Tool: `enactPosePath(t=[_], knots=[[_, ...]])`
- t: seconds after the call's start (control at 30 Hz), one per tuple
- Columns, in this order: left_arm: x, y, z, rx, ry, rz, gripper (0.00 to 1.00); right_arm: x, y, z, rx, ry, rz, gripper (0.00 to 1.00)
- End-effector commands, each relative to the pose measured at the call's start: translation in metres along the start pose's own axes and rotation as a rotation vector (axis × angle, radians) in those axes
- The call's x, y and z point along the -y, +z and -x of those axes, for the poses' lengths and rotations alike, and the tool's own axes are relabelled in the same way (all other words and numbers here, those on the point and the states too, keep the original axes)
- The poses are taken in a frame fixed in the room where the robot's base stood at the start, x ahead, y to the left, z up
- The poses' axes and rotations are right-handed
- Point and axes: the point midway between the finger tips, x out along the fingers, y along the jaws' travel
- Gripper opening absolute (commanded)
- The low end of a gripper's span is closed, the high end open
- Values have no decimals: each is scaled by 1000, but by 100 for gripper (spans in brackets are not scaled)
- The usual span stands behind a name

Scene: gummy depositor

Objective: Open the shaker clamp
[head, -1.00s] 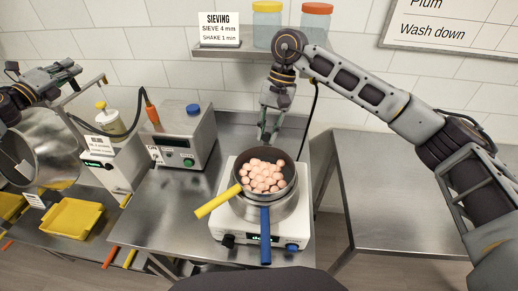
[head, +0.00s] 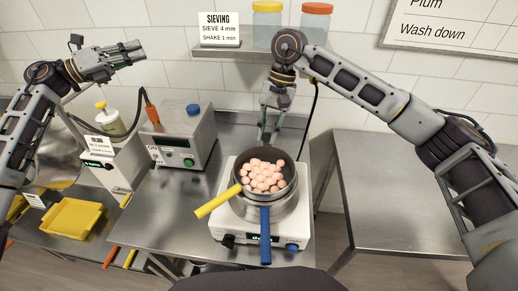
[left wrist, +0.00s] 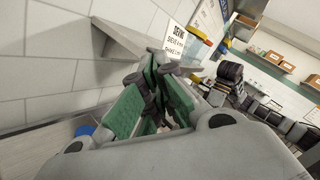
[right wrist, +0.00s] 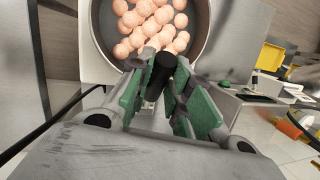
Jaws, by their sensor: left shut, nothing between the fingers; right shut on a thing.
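The shaker (head: 285,238) is a white base with a dark knob and a small display. On it stands a metal pan stack (head: 288,205) with a dark sieve (head: 290,160) full of round pink gummies. A yellow handle (head: 216,202) and a blue handle (head: 265,240) stick out at the front. My right gripper (head: 264,138) is at the sieve's back rim, shut on a black grip (right wrist: 160,72), which I take to be the clamp's handle. The clamp's other parts are hidden. My left gripper (head: 140,52) is raised at the upper left, shut and empty, far from the shaker.
A grey box (head: 183,137) with a green knob stands left of the shaker. A white dispenser unit (head: 112,160) and a yellow tray (head: 75,218) are further left. A shelf (head: 215,50) with jars hangs behind. The steel table (head: 410,190) on the right is clear.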

Motion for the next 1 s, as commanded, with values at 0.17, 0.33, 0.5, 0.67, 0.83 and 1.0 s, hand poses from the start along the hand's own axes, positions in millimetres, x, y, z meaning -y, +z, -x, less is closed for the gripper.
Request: enactPosePath(t=[0.17,0.33,0.5,0.67,0.83,1.0], knots=[[-11,-56,-30,-116,-51,-14,0,0,0,0,-1,0,-1,0],[-16,-108,-54,-219,-105,-33,0,0,0,0,-1,0,-1,0],[-17,-159,-75,-319,-166,-54,0,0,0,0,0,0,-1,0],[-15,-206,-92,-408,-230,-73,0,0,0,0,0,1,-1,0],[-10,-255,-106,-496,-302,-95,0,0,0,0,0,1,-1,0],[-3,-297,-117,-571,-374,-118,0,0,0,-1,0,1,-1,0]])
